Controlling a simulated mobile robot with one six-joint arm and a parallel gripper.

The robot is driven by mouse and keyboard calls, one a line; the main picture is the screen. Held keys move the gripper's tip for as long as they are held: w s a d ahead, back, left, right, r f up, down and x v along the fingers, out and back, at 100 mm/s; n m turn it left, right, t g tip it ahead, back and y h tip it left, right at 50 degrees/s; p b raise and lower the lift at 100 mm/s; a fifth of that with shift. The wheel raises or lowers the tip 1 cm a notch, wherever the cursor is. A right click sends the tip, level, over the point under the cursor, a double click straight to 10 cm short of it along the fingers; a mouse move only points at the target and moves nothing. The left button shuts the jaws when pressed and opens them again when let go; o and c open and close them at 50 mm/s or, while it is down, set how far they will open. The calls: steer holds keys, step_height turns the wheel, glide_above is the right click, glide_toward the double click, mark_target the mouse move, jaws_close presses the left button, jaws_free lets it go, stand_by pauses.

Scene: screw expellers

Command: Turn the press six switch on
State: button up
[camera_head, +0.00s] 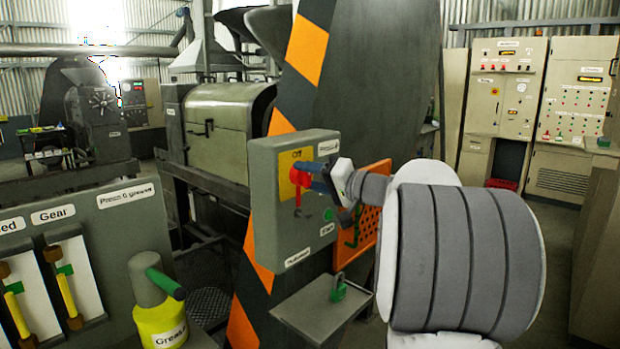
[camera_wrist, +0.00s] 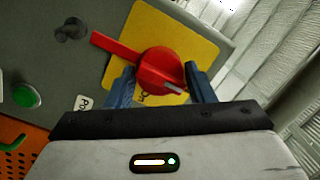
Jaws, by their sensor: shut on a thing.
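The switch box (camera_head: 292,215) is a grey-green box on a post with black and orange stripes. Its red rotary switch (camera_head: 298,178) sits on a yellow plate (camera_head: 287,188). In the wrist view the red switch (camera_wrist: 158,72) has a round knob and a long handle pointing to the upper left, over the yellow plate (camera_wrist: 185,25). My gripper (camera_head: 318,178) reaches the switch from the right.
A green button (camera_wrist: 26,96) and a dark knob (camera_wrist: 71,30) are on the same box. A small shelf (camera_head: 322,305) with a green padlock (camera_head: 338,288) is below it. A yellow grease container (camera_head: 160,318) and levers (camera_head: 66,285) stand at the lower left.

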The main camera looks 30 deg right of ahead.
steer(key=shift+f, duration=0.15)
steer(key=m+b, duration=0.2)
steer(key=m, duration=0.1)
steer(key=shift+f+b, duration=0.2)
steer(key=shift+b, duration=0.15)
steer(key=m+t+b, duration=0.1)
steer(key=m+b, duration=0.1)
steer(key=m, duration=0.3)
steer(key=shift+a+m, duration=0.1)
steer(key=shift+m, duration=0.3)
steer(key=m+t, duration=0.1)
steer(key=m, duration=0.4)
steer(key=shift+h+b, duration=0.3)
steer(key=shift+b, duration=0.1)
steer(key=shift+r+m+t+h+p, duration=0.1)
steer(key=shift+m+t+h+p, duration=0.3)
steer(key=shift+m, duration=2.5)
steer(key=o, duration=0.9)
steer(key=shift+a+r, duration=0.1)
steer(key=shift+o, duration=0.2)
steer(key=shift+s, duration=0.1)
